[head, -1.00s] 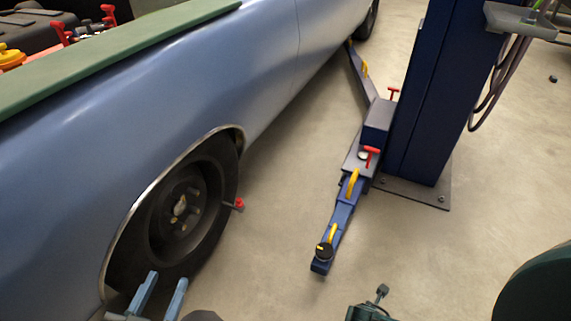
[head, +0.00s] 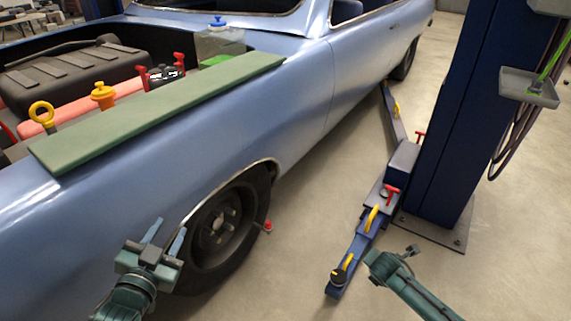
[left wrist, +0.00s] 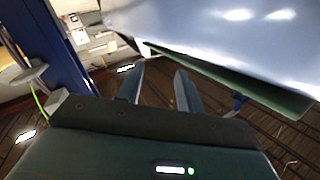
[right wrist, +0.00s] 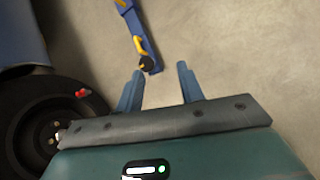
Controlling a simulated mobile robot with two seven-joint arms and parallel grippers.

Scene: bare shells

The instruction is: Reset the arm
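My left gripper (head: 165,238) is in front of the car's front wheel (head: 222,228) in the head view. Its two blue fingers are apart with nothing between them, and they also show open in the left wrist view (left wrist: 157,82). My right gripper is at the end of the green arm at lower right in the head view; its fingers cannot be made out there. In the right wrist view the right gripper (right wrist: 159,80) has its fingers apart and empty over the floor, pointing toward the lift arm (right wrist: 136,36).
The blue car (head: 300,105) fills the left and middle, with a green board (head: 150,110) along its fender. A blue lift post (head: 450,120) and its low lift arm (head: 350,256) stand at right. A grey tray (head: 528,88) hangs on the post. Bare floor (head: 300,215) lies between.

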